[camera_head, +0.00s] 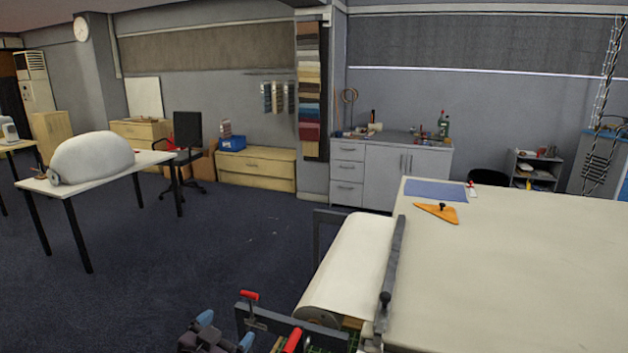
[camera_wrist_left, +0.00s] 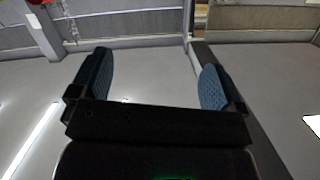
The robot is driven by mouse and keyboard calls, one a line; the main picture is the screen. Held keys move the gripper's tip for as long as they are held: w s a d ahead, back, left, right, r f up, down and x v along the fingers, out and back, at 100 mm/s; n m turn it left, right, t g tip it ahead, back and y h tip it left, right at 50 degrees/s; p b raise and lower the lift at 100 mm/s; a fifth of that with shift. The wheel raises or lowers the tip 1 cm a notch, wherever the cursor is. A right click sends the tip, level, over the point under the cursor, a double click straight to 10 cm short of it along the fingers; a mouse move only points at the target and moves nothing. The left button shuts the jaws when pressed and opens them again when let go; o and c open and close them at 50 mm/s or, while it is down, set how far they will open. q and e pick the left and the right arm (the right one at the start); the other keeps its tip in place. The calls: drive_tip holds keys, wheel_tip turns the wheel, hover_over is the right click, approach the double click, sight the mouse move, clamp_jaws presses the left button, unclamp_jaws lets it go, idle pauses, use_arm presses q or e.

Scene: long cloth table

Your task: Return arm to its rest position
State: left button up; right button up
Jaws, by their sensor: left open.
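My left gripper (camera_head: 226,331) shows at the bottom edge of the head view, left of the long table's near end. Its two blue-padded fingers are apart, with nothing between them. In the left wrist view the same gripper (camera_wrist_left: 156,78) is open and empty, with a plain grey surface and bright light strips behind it. My right gripper is not in view. The long cloth table (camera_head: 520,270) fills the right side of the head view.
A white roll (camera_head: 350,265) in a dark frame lies along the table's left end. A red-handled clamp (camera_head: 250,296) is close to my left gripper. An orange triangular tool (camera_head: 433,211) and a blue sheet (camera_head: 436,190) lie on the table. Open floor (camera_head: 240,240) is to the left.

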use_arm(q)
drive_tip(key=s+a+f+n+g+y, duration=0.1)
drive_tip(key=s+a+f, duration=0.2)
drive_tip(key=s, duration=0.6)
drive_tip(key=s+a+f+n+g+y, duration=0.1)
drive_tip(key=s+a+f+n+y, duration=0.1)
drive_tip(key=s+f, duration=0.6)
drive_tip(key=s+a+f+n+g+y, duration=0.1)
drive_tip(key=s+a+f, duration=0.3)
drive_tip(key=s, duration=0.5)
wheel_tip(320, 180, down, 2)
drive_tip(key=shift+s+a+n+g+y, duration=0.25)
drive_tip(key=shift+s+n+g+y, duration=0.1)
drive_tip(key=shift+n+y, duration=0.3)
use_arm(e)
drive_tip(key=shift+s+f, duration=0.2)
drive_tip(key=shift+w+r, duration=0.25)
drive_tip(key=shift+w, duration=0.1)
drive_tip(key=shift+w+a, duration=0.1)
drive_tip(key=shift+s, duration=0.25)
